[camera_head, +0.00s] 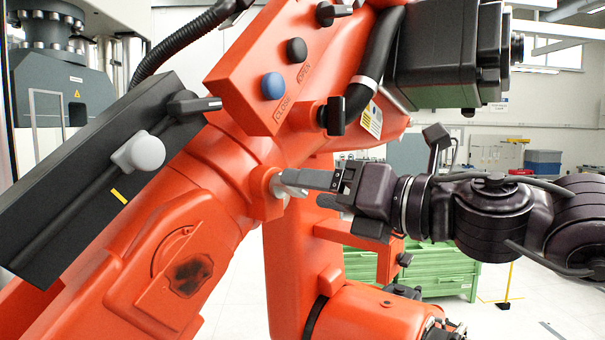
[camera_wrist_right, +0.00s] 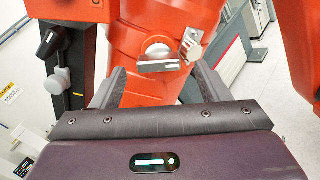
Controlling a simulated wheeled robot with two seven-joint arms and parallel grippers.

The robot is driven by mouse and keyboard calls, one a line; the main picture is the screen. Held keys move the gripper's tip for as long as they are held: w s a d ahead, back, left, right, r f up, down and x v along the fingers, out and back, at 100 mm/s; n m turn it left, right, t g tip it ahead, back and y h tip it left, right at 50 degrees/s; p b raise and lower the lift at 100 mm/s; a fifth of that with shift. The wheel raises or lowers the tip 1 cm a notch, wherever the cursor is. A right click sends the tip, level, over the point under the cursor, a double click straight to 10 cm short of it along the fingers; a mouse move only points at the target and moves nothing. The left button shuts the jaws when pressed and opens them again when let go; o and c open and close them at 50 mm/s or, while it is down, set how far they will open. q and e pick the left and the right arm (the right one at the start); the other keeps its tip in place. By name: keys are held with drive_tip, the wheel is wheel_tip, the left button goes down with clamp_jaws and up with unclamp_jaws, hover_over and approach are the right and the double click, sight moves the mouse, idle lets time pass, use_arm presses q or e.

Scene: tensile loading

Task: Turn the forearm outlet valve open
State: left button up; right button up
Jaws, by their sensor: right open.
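A small silver valve with a rounded body and a flat grey lever (camera_wrist_right: 158,66) sits on the orange forearm (camera_wrist_right: 135,35); I take it to be the forearm outlet valve. In the head view its metal (camera_head: 277,186) shows only partly at an orange boss on the forearm (camera_head: 215,180), and my gripper hides the rest. My right gripper (camera_head: 303,190) reaches in from the right with its tips close to the valve. In the right wrist view its open fingers (camera_wrist_right: 160,78) stand on either side of the lever, with gaps to both. My left gripper is not in view.
A metal bracket (camera_wrist_right: 192,43) stands beside the valve. An orange panel with a blue button (camera_head: 273,86) and a black button (camera_head: 297,50) is marked CLOSE and OPEN. A black box (camera_head: 60,190) carries a white knob (camera_head: 146,151). Green drawers (camera_head: 450,277) stand behind.

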drive_tip(key=p+x, duration=0.1)
drive_tip(key=x, duration=0.2)
drive_tip(key=shift+s, duration=0.1)
